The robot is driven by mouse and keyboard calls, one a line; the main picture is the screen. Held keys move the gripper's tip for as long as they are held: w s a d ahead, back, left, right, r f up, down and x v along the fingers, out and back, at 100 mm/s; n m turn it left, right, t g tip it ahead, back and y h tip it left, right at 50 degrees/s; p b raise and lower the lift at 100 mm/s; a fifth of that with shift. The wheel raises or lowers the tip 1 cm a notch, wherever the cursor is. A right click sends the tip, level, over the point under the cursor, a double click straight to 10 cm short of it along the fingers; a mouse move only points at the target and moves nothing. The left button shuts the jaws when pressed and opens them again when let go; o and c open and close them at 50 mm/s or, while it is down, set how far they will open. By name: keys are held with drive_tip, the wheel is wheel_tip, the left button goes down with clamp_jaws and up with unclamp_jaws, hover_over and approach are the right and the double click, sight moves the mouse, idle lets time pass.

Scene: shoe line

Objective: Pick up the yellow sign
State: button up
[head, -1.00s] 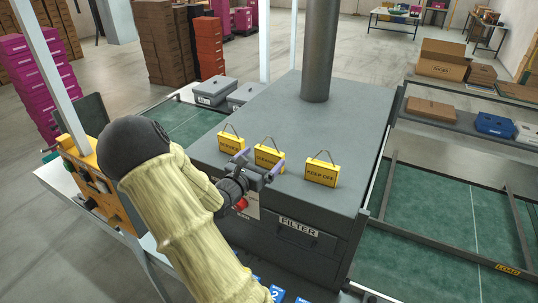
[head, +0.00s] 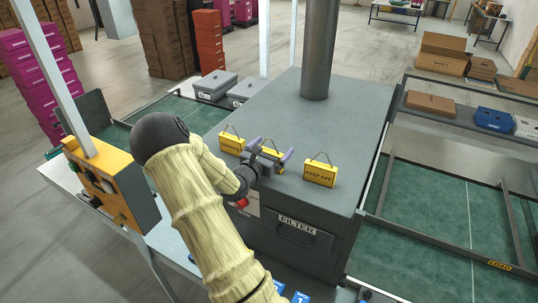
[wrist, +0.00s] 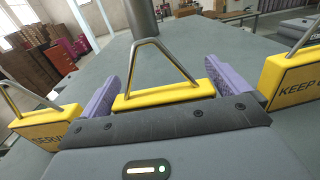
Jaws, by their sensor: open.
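Three yellow signs with wire handles stand in a row on top of the grey filter box (head: 335,120). The left sign (head: 231,143) reads "SERVICE"; in the wrist view (wrist: 45,128) only part of it shows. The right sign (head: 320,173) reads "KEEP OFF" and shows at the wrist view's right edge (wrist: 300,80). The middle sign (head: 278,157) is mostly hidden behind my gripper (head: 270,155). In the wrist view the middle sign (wrist: 165,97) lies between the two purple fingers of my gripper (wrist: 170,92), which are open. Gaps show beside the sign.
A thick grey pipe (head: 318,50) rises from the box behind the signs. Grey lidded boxes (head: 215,86) stand at the back left. An orange control panel (head: 105,190) is at the left. Open room lies on the box top right of the signs.

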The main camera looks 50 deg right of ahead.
idle(0.5)
drive_tip(key=c, duration=0.7)
wheel_tip(320, 180, up, 10)
drive_tip(key=b, duration=0.3)
idle(0.5)
